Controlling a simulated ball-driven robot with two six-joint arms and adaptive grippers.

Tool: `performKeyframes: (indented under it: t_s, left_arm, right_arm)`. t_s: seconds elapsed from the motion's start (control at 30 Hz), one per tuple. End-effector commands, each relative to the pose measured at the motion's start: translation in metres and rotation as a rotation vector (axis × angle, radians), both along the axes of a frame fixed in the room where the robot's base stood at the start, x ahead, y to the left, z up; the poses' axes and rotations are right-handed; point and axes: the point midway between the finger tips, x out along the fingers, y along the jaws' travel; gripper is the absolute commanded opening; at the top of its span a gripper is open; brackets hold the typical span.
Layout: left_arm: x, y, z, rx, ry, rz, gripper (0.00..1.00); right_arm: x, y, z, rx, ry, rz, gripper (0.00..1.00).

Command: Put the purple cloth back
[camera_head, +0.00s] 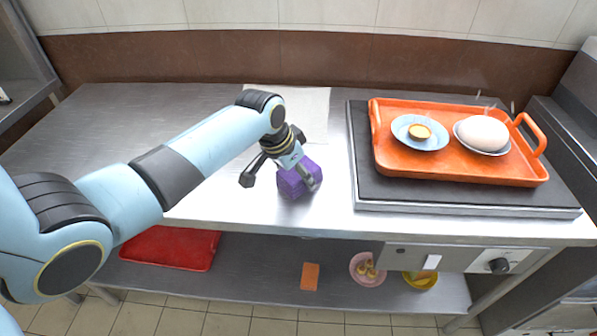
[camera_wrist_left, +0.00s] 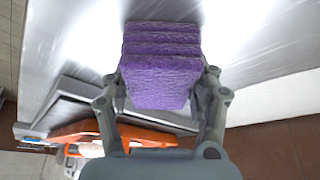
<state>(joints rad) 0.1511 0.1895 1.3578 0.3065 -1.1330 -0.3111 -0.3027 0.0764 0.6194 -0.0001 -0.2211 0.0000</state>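The purple cloth (camera_head: 293,184) is a thick folded stack near the front edge of the steel counter. Whether it rests on the counter or hangs just above it is unclear. My left gripper (camera_head: 279,182) reaches down at it, with one finger against its right side and a dark finger part out to its left. In the left wrist view the layered cloth (camera_wrist_left: 160,82) lies between the fingers of this gripper (camera_wrist_left: 162,78), close to both. Firm contact on both sides cannot be made out. My right gripper is not in view.
A pale sheet (camera_head: 311,108) lies on the counter (camera_head: 215,200) behind my gripper. To the right, an orange tray (camera_head: 460,171) with a blue plate (camera_head: 403,131) and a white domed item (camera_head: 483,133) stands on a dark plate (camera_head: 364,185). A red tray (camera_head: 170,247) is on the lower shelf.

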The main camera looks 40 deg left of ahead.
Motion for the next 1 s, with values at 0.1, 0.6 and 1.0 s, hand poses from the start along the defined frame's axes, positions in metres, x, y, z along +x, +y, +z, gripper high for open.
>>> performKeyframes:
  t_s: [0.1, 0.6, 1.0]
  left_arm:
    - [0.0, 0.0, 0.0, 0.0, 0.0, 0.0, 0.75]
    - [-0.004, 0.002, 0.017, 0.001, -0.003, 0.0, 0.83]
    - [-0.036, 0.01, 0.095, 0.002, -0.004, -0.001, 0.83]
  right_arm:
    - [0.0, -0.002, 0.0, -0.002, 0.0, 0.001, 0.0]
    - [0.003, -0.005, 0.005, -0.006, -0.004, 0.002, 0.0]
    - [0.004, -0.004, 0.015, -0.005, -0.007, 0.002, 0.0]
